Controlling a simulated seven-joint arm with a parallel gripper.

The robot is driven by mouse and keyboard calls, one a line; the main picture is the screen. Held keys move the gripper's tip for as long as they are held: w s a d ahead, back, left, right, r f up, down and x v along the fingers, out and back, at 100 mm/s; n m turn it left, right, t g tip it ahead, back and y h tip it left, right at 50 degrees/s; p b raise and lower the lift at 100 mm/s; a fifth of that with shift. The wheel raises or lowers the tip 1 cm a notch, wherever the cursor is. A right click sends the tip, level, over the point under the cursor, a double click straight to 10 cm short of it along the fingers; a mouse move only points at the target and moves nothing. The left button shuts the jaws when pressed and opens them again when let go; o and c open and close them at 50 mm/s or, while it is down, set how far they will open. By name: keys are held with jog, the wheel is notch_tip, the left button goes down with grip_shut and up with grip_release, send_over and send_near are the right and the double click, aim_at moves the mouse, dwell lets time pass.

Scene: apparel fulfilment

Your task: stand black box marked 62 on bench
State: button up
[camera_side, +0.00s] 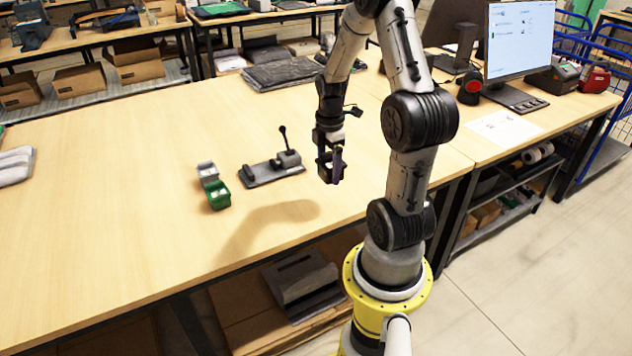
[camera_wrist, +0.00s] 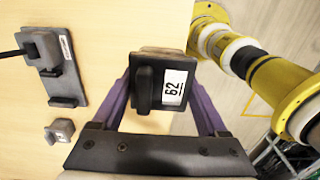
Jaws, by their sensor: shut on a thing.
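A black box with a white label reading 62 (camera_wrist: 182,66) shows in the wrist view between the two purple fingers of my gripper (camera_wrist: 160,78). A rounded dark bar stands out from its labelled face. My gripper is shut on the box by its sides. In the side view my gripper (camera_side: 331,168) hangs above the right part of the wooden bench (camera_side: 130,190), and the box there is small, dark and hard to tell from the fingers. The box looks to be held clear of the bench top.
A grey plate with a lever device (camera_side: 272,170) lies on the bench left of my gripper. Flat dark packs (camera_side: 284,73) lie behind. The bench's front-left area is clear.

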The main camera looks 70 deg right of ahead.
jog(key=w+d+f, duration=0.2)
jog(key=d, duration=0.1)
send_over(316, 188)
jog(key=f, duration=0.5)
jog(key=shift+s+a+f, duration=0.1)
jog(key=shift+a+f, duration=0.15)
jog(key=shift+d+f, duration=0.1)
jog(key=shift+f, duration=0.2)
jog(key=shift+d+f, duration=0.1)
jog(key=shift+f, duration=1.4)
jog(key=shift+f, duration=0.1)
jog(key=o, duration=1.3)
jog(key=shift+f, duration=0.1)
jog(key=shift+c, duration=0.2)
